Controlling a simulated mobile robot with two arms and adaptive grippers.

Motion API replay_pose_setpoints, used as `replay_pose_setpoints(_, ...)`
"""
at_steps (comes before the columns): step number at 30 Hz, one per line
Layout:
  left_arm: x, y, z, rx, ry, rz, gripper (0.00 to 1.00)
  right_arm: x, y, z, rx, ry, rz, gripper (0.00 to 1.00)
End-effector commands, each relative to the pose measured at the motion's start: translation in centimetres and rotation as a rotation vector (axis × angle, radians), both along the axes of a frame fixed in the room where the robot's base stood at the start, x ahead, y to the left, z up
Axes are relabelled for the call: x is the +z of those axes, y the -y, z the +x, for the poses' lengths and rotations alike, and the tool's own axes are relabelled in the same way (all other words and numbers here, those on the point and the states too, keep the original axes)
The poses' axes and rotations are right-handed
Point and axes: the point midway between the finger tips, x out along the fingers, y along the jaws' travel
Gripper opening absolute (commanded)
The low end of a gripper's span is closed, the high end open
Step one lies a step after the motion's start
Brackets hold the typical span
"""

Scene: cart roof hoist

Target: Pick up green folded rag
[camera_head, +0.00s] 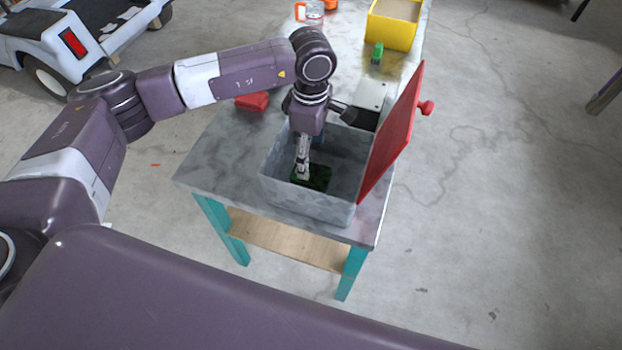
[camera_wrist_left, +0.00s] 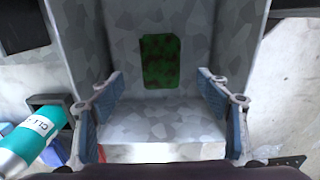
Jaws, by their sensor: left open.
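The green folded rag (camera_head: 320,178) lies flat on the floor of an open grey box (camera_head: 310,205). It is dark green with mottled dark patches. In the wrist view the rag (camera_wrist_left: 161,62) shows whole, beyond the fingertips and between them. My left gripper (camera_head: 302,172) points down into the box, and in the head view it hides part of the rag. In the wrist view its two fingers (camera_wrist_left: 160,82) are spread wide with nothing between them, apart from the rag. My right gripper is not in view.
The box's red lid (camera_head: 395,135) stands open on the right. The box sits on a grey table (camera_head: 215,150) with teal legs. A red object (camera_head: 252,101), a small green object (camera_head: 377,53) and a yellow bin (camera_head: 390,32) are behind. A teal bottle (camera_wrist_left: 28,140) lies beside the box.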

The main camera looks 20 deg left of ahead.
Motion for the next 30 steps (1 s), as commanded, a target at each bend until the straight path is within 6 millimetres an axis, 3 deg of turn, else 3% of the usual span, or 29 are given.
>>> replay_pose_setpoints(11, -3.4, 0.0, -0.1, 0.001, -0.003, 0.0, 0.7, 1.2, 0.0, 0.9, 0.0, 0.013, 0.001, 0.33)
replay_pose_setpoints(19, -7.3, 0.1, -0.3, 0.001, -0.003, -0.001, 0.7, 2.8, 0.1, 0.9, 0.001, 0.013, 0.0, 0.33)
replay_pose_setpoints(28, -8.0, 0.0, -0.2, -0.001, 0.001, -0.001, 0.7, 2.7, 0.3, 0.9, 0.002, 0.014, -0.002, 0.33)
replay_pose_setpoints(30, -8.0, 0.0, -0.2, 0.0, 0.001, -0.001, 0.63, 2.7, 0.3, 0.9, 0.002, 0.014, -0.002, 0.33)
